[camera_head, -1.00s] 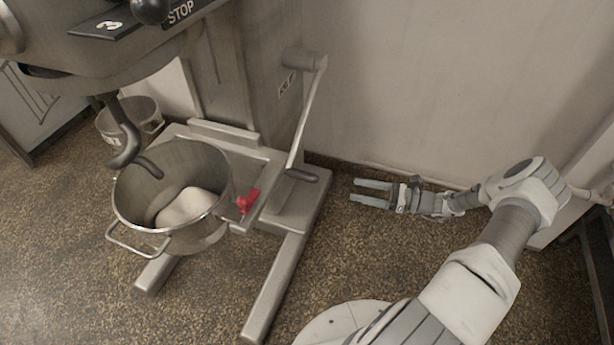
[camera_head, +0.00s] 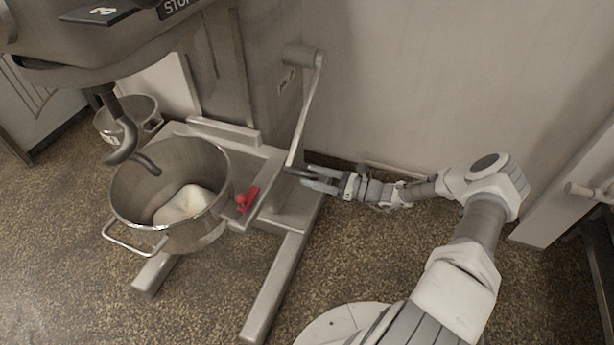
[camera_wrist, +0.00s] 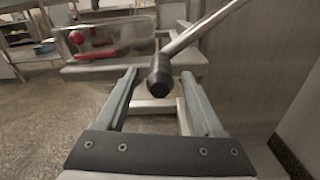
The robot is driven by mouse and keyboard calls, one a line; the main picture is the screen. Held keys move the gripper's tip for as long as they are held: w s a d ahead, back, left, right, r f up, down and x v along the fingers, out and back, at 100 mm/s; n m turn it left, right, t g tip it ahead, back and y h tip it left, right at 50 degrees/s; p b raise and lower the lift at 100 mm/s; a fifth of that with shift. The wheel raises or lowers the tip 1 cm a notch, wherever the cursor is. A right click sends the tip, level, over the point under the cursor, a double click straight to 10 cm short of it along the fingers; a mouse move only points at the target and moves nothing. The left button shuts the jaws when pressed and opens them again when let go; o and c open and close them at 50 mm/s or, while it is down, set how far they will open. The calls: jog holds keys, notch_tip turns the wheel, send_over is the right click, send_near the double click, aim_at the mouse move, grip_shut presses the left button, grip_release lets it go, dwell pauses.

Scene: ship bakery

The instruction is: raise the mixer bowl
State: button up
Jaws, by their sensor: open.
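The mixer bowl (camera_head: 168,232) is a steel bowl with a pale lump of dough (camera_head: 184,205) in it, held in the mixer's frame at the left. The dark dough hook (camera_head: 124,140) hangs over its rim. The lift crank (camera_head: 306,112) is a long metal arm on the mixer column, pointing down. Its dark grip shows in the wrist view (camera_wrist: 160,80), between and just beyond my fingers. My gripper (camera_head: 308,178) is open at the crank's lower end, and the grip is not clasped. In the head view my fingers partly hide the grip.
A red lever (camera_head: 246,198) sits on the bowl cradle, left of my gripper. The mixer's base leg (camera_head: 275,285) runs along the floor below. A wall (camera_head: 400,80) stands behind my arm. A second metal pot (camera_head: 130,115) stands behind the bowl.

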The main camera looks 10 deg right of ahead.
jog(key=shift+x, duration=1.15)
grip_shut()
dwell(0.6)
